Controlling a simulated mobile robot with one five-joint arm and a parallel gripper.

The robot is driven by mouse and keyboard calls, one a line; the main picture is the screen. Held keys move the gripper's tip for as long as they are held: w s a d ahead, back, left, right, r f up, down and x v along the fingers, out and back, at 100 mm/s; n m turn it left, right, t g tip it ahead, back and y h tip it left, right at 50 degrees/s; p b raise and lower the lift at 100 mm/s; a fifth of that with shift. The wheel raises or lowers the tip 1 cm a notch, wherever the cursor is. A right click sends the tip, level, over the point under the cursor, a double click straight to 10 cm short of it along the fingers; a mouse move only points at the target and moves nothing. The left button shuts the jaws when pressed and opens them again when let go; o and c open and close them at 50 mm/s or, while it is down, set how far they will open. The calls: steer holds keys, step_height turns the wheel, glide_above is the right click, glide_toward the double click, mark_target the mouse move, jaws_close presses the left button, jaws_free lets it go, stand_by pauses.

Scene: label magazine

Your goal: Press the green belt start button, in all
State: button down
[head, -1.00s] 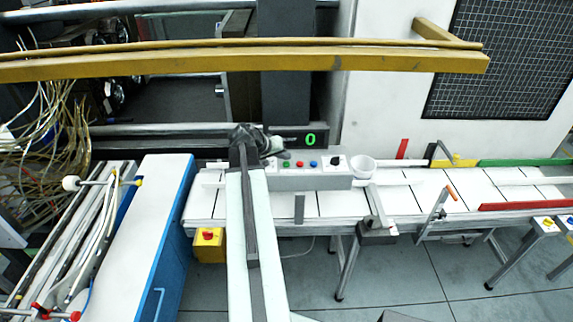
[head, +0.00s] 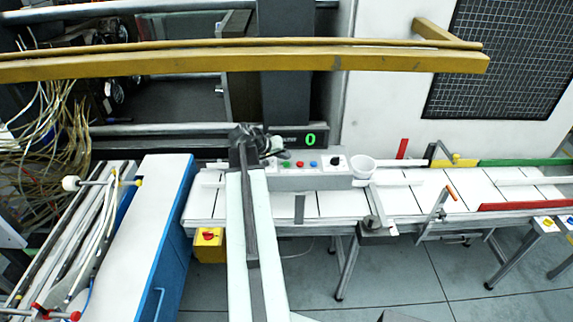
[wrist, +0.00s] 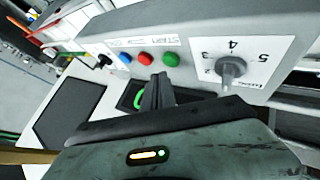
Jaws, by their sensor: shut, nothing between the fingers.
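The green button (head: 286,165) sits on the grey control box beside a red button (head: 300,164) and a blue button (head: 313,164). In the wrist view the green button (wrist: 171,59) is just beyond my fingertips, next to the red (wrist: 145,58) and blue (wrist: 125,57) buttons. Lettering that looks like START is printed on that panel. My gripper (wrist: 158,80) is shut and empty, with its fingertips apart from the green button in that picture. In the head view my arm hides part of the box's left end, and the fingertips are hard to make out.
A numbered dial (wrist: 231,70) is beside the green button. A display (head: 310,140) behind the box shows a green 0. A white bowl (head: 362,167) stands at the box's right end. A yellow rail (head: 240,62) crosses above. The conveyor (head: 405,200) extends right.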

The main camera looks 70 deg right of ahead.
steer(key=shift+f+b, duration=0.4)
